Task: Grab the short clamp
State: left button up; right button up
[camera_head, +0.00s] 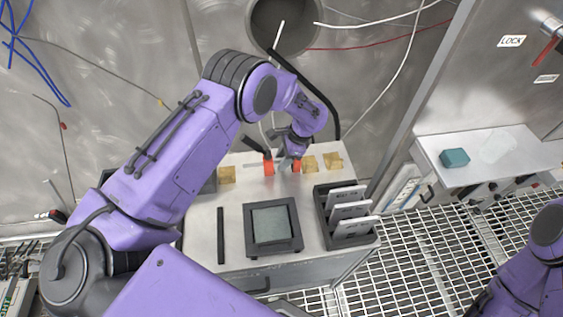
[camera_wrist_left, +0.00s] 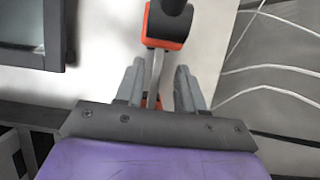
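An orange and black clamp (camera_head: 268,168) lies at the back of the white table, partly hidden by my left gripper. In the left wrist view its black-topped orange jaw (camera_wrist_left: 166,30) is ahead of the fingers, and its thin metal bar runs back between them to a second orange part (camera_wrist_left: 150,103). My left gripper (camera_head: 290,162) is over the clamp, pointing down. Its two grey fingers (camera_wrist_left: 160,68) are apart, one on each side of the bar, with gaps visible. My right gripper is out of view; only my right arm shows at bottom right.
Yellowish blocks (camera_head: 333,160) sit beside the clamp. In front are a dark square tray (camera_head: 296,217), a black bar (camera_head: 221,236) and a black rack (camera_head: 322,212) holding pale plates. A teal block (camera_head: 454,158) lies on the right bench. The steel wall is close behind.

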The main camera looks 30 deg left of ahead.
pick_arm(q)
jog(key=shift+s+d+r, duration=0.1)
jog(key=shift+s+r, duration=0.05)
jog(key=shift+r, duration=0.05)
jog(key=c, duration=0.6)
jog(key=shift+s+r, duration=0.15)
jog(key=shift+s, duration=0.05)
grip_shut()
jog(key=shift+w, duration=0.25)
